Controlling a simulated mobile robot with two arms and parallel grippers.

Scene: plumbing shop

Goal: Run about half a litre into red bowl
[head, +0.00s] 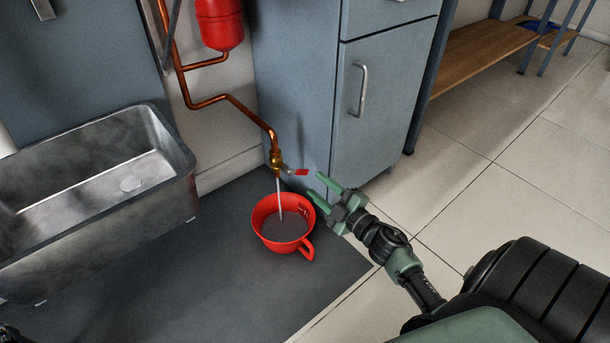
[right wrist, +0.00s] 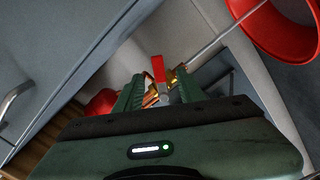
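The red bowl (head: 264,236), with a handle and dark marks on its inner wall, stands upright on the dark mat below the brass tap (head: 276,158). A thin stream of water (head: 279,197) runs from the tap into it. The bowl's inside looks grey; I cannot read the level exactly. The tap's red lever (head: 301,172) points right. My right gripper (head: 315,185) is open, its fingertips just right of the lever and apart from it. In the right wrist view the lever (right wrist: 158,68) shows between the green fingers. My left gripper does not show clearly.
A metal sink (head: 90,205) stands on the left. A blue-grey cabinet (head: 375,110) is right behind the tap. A copper pipe (head: 235,100) and red vessel (head: 219,25) are on the wall. The dark mat (head: 200,285) is bare in front. Tiled floor lies right.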

